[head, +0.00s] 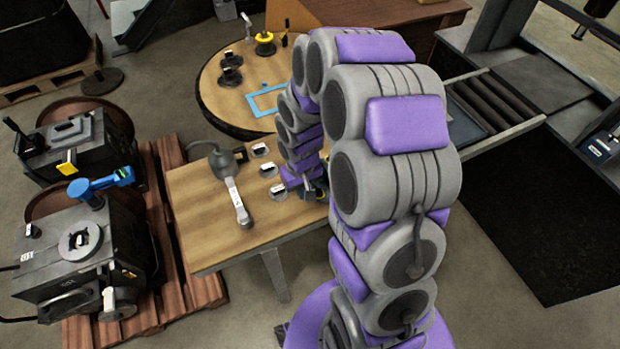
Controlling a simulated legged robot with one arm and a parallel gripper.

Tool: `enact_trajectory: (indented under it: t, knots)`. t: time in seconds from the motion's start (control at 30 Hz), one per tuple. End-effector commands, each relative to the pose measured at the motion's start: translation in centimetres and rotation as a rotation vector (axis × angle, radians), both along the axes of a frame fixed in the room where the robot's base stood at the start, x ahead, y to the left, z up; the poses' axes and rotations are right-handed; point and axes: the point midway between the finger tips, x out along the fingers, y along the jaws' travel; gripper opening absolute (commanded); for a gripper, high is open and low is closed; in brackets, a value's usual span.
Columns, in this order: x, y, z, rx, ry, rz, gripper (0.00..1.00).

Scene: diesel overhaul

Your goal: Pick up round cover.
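Several small round grey pieces with white labels lie on the wooden table; one round piece (278,191) is just left of my gripper, with a second round piece (268,170) and a third (260,150) behind it. A larger grey round flange (80,240) sits on top of the near engine block at the left. I cannot tell which of these is the round cover. My gripper (316,190) is low over the right part of the table, mostly hidden by my arm. Its fingers and anything between them cannot be made out.
A grey rod-like part (238,203) lies on the wooden table (205,235). A round table (225,100) behind holds a blue frame (266,100) and small dark parts. Engine blocks stand on a pallet (205,290) at left. A roller conveyor (497,100) is at right.

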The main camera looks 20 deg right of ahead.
Motion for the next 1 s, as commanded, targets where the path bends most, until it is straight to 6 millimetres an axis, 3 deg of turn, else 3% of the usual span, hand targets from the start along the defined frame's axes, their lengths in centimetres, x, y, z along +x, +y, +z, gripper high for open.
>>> enact_trajectory:
  t: [0.3, 0.77, 1.0]
  knots:
    - [-1.2, 2.4, 0.5, -0.002, -0.007, 0.001, 0.00]
    - [-1.5, 2.9, 0.5, -0.002, -0.007, 0.000, 0.00]
    - [-1.5, 2.8, 0.5, -0.002, -0.007, 0.000, 0.23]
